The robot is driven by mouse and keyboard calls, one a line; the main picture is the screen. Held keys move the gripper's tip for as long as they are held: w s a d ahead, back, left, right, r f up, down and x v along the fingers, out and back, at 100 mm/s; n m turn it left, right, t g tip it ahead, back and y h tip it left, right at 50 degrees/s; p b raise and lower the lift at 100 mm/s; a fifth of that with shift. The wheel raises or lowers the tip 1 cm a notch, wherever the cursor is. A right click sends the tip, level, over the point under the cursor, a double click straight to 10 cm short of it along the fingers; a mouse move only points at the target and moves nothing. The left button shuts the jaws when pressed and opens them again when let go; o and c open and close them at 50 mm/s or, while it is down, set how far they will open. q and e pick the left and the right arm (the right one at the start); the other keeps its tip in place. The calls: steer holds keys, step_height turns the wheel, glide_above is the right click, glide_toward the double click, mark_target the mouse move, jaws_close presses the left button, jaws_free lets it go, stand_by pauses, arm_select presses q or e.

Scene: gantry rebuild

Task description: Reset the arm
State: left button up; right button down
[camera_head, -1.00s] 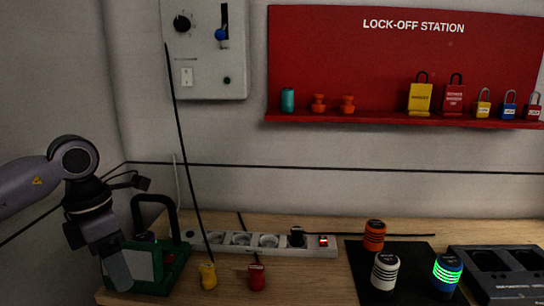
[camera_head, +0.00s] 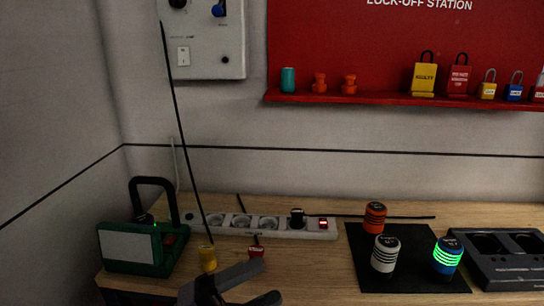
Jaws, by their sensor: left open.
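My left gripper (camera_head: 268,281) is at the bottom of the head view, left of centre. Its two dark fingers point right and stand apart, with nothing seen between them. It shows in front of the table's front part, just below a yellow plug (camera_head: 207,258) and a red plug (camera_head: 256,252) in the picture. I cannot tell whether it touches the yellow plug. The rest of my left arm is mostly cut off by the lower edge. My right gripper is not in view.
A green box with a handle (camera_head: 130,247) stands at the table's left. A white power strip (camera_head: 285,229) lies behind the plugs. A black mat (camera_head: 410,283) holds three cylinders, beside a dark tray (camera_head: 500,270). A red lock-off board (camera_head: 340,50) hangs above.

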arm_select(q)
steer(key=a+f+n+t+y, duration=1)
steer(key=f+n+y, duration=0.4)
steer(key=n, duration=0.6)
steer(key=s+a+f+n+g+y, duration=0.2)
steer(key=s+a+f+n+g, duration=0.1)
steer(key=s+f, duration=0.3)
steer(key=s+a+f+n+g+y, duration=0.2)
steer(key=s+a+f+n+g, duration=0.1)
steer(key=s+f, duration=0.4)
step_height(320, 180, down, 3)
steer(key=shift+a+r+n+y, duration=0.1)
steer(key=shift+a+n+y, duration=0.3)
steer(key=shift+a+n, duration=0.5)
